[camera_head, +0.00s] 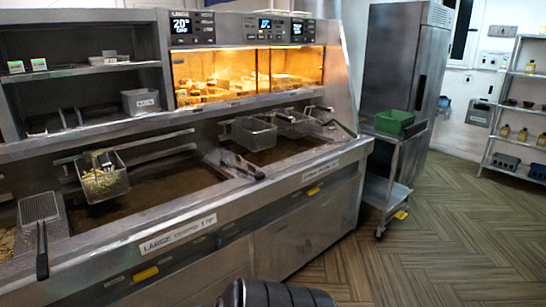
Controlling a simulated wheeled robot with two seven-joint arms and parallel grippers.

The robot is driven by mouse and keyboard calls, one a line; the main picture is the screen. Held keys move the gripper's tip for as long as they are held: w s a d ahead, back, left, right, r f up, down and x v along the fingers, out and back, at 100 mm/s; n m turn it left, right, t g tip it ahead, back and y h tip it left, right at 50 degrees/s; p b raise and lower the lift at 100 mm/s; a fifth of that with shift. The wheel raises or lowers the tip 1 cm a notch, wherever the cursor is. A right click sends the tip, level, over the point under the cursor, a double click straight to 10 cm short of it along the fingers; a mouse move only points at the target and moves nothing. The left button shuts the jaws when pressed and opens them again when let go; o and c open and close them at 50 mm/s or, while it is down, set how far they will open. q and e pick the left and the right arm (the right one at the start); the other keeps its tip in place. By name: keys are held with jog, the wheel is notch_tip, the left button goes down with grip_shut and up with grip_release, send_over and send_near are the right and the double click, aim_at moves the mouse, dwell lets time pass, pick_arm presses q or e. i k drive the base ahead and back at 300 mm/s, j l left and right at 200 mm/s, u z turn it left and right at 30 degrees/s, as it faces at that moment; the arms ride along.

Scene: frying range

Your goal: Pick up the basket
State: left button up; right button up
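A wire fry basket (104,183) with pale yellow fries in it hangs over the left fryer vat. Two more wire baskets hang farther right over the right vat: one nearer basket (254,134) and one basket beside it (293,124). They look empty, though their insides are small in view. Which basket the task means cannot be told from this view. Neither of my grippers shows, so nothing is seen touching any basket.
The steel fryer counter (178,232) runs across the left half. A mesh tool (40,207) with a black handle lies at far left. Floor (445,240) at right is clear, before a shelf rack (517,110).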

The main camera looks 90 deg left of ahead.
aim_at(104, 176)
jog(key=u, duration=3.7)
jog(key=i+l+u, duration=0.4)
jog(key=i+l, duration=0.55)
jog(key=l, duration=0.2)
jog(key=i+l+u, duration=0.15)
jog(key=i+l, duration=0.15)
jog(key=l, duration=0.15)
